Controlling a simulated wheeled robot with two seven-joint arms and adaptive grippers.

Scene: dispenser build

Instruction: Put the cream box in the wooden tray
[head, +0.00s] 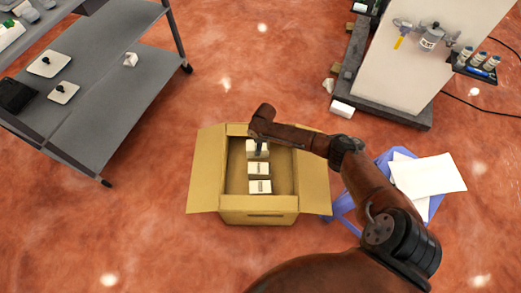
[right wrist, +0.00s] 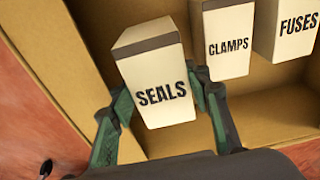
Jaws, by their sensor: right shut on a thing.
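A cream box labelled SEALS (right wrist: 158,88) with a grey-brown band along its top edge is between the fingers of my right gripper (right wrist: 165,112). The fingers are shut on its two sides. In the head view the right gripper (head: 259,147) reaches down into the open cardboard carton at the farthest cream box (head: 251,154). Whether this box is lifted off the carton floor is hard to tell. My left gripper is out of view. I cannot make out a wooden tray in either view.
The cardboard carton (head: 258,217) has its flaps spread open. Boxes labelled CLAMPS (right wrist: 228,45) and FUSES (right wrist: 297,25) stand beside the held one. A grey shelf unit (head: 110,100) is at left, a blue stool (head: 345,207) with papers at right, and a white workstation (head: 420,75) behind.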

